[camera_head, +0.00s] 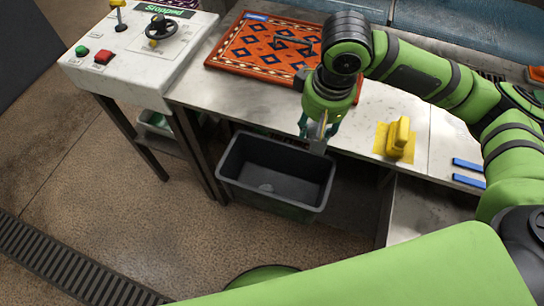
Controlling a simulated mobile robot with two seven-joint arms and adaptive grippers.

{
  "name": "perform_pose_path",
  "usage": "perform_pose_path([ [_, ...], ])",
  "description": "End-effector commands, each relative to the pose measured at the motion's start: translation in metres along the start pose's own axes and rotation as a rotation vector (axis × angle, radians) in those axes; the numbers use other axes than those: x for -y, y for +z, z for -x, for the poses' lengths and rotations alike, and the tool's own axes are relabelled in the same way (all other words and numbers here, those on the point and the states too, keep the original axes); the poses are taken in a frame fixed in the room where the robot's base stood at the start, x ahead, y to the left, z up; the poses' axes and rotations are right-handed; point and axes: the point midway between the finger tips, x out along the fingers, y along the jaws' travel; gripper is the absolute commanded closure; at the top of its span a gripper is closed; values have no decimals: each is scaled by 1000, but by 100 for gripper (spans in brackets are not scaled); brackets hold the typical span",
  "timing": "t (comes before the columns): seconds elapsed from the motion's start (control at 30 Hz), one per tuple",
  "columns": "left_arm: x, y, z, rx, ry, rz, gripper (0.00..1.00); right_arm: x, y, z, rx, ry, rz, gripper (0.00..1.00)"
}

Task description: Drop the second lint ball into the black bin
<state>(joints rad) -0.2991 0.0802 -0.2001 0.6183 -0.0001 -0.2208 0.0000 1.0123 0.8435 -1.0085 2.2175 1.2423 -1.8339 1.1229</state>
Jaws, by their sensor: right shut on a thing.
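The black bin (226,172) stands below the front edge of the workbench, open side up. My right gripper (317,145) points down above the bin's back right rim. It is shut on a small greyish thing, which I take to be the lint ball; the fingers hide most of it. My left gripper is not in view.
A patterned orange rug (248,49) lies on the workbench (220,93). A yellow brush (398,137) and blue strips (468,172) lie to the right. A control panel (150,60) reading "Stopped" is at the left.

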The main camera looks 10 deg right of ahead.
Motion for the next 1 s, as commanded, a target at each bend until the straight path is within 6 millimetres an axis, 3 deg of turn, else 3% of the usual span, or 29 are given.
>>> perform_pose_path([
  [0.03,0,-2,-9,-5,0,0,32,4,1,-17,9,-10,59,78],
  [0.13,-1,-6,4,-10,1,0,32,13,-2,-28,24,-36,244,78],
  [0.5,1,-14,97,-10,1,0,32,53,4,-41,21,-143,1112,78],
  [0.6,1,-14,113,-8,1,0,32,60,8,-45,9,-158,1280,78],
  [0.8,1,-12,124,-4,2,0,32,66,14,-53,-4,-171,1454,78],
  [1.0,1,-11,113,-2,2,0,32,66,16,-64,-6,-171,1476,78],
])
